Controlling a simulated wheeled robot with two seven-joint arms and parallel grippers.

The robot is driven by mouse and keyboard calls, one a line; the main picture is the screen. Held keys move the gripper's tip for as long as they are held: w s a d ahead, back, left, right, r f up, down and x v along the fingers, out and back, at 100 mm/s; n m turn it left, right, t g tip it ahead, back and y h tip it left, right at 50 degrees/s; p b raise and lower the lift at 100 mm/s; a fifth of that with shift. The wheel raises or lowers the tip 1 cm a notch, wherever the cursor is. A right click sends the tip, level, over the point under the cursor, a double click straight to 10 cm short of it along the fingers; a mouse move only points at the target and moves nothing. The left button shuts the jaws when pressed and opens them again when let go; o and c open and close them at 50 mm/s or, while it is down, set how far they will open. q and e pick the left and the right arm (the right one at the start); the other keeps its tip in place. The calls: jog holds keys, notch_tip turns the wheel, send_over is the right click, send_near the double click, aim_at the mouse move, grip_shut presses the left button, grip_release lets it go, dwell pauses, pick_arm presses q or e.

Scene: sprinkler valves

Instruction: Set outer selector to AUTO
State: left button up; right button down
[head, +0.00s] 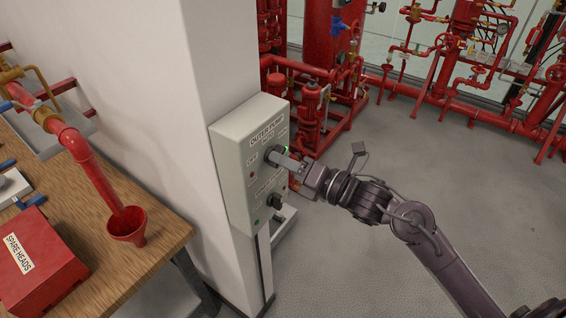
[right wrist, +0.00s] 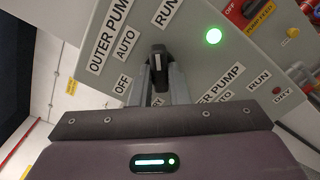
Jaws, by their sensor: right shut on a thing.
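The grey control panel (head: 236,150) is fixed to the white wall column and carries an OUTER PUMP label; it also fills much of the right wrist view (right wrist: 185,50). Its upper black selector knob (right wrist: 158,58) has a white mark, with OFF, AUTO and RUN labels around it. The mark points roughly up in the wrist picture; I cannot tell surely which label it meets. My right gripper (head: 284,161) is shut on this knob, its fingers on either side in the wrist view (right wrist: 160,88). My left gripper is not in view.
A lit green lamp (right wrist: 213,36) is beside the knob. A second black selector (head: 274,201) sits lower on the panel. A wooden bench (head: 165,225) with a red SPARE HEADS box (head: 40,265) and red funnel (head: 127,228) is at left. Red pipework (head: 310,100) stands behind; floor at right is clear.

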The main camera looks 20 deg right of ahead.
jog(key=n+b, duration=0.1)
jog(key=b, duration=0.1)
jog(key=shift+n+b, duration=0.3)
jog(key=shift+n, duration=0.1)
dwell(0.3)
jog(key=n+b, duration=0.3)
jog(key=b, duration=0.2)
jog(key=shift+b, duration=0.4)
jog(key=shift+n, duration=0.3)
